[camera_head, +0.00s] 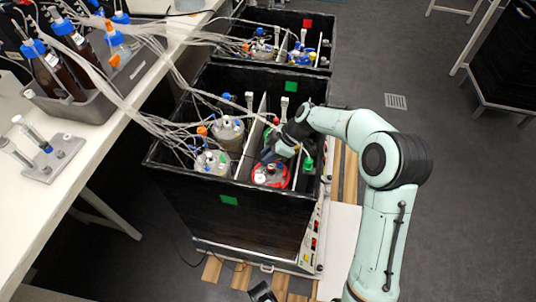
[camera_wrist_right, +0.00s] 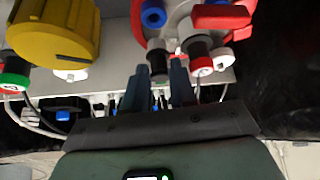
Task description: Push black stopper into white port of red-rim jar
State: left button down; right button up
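The red-rim jar (camera_head: 270,184) stands in the near black box, in the compartment right of a divider. My right gripper (camera_head: 268,153) reaches down over the jar's lid from the right. In the right wrist view the jar's pale lid and red rim (camera_wrist_right: 138,22) fill the top middle. The two dark fingers of my right gripper (camera_wrist_right: 160,80) sit on either side of a dark cylinder that looks like the black stopper (camera_wrist_right: 158,60); they appear to touch it. A white port (camera_wrist_right: 222,58) shows on the lid's right. Whether the stopper touches a port is hidden. My left gripper cannot be made out clearly.
Two other jars (camera_head: 211,162) with tubes stand left of the divider. A green-capped item (camera_head: 308,163) is right of the red-rim jar. A yellow cap (camera_wrist_right: 58,32) is left in the wrist view. The box's black wall (camera_head: 240,213) rises in front. Tubing runs to the bench (camera_head: 75,180).

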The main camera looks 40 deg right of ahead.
pick_arm(q)
jog(key=shift+a+f, duration=0.1)
jog(key=shift+f, duration=0.25)
pick_arm(e)
jog(key=o, duration=0.3)
jog(key=shift+f, duration=0.15)
pick_arm(q)
notch_tip(320, 180, up, 3)
jog(key=p, duration=0.3)
jog(key=shift+r, duration=0.2)
pick_arm(e)
notch_tip(320, 180, up, 20)
jog(key=shift+r, duration=0.15)
pick_arm(q)
jog(key=shift+s, duration=0.15)
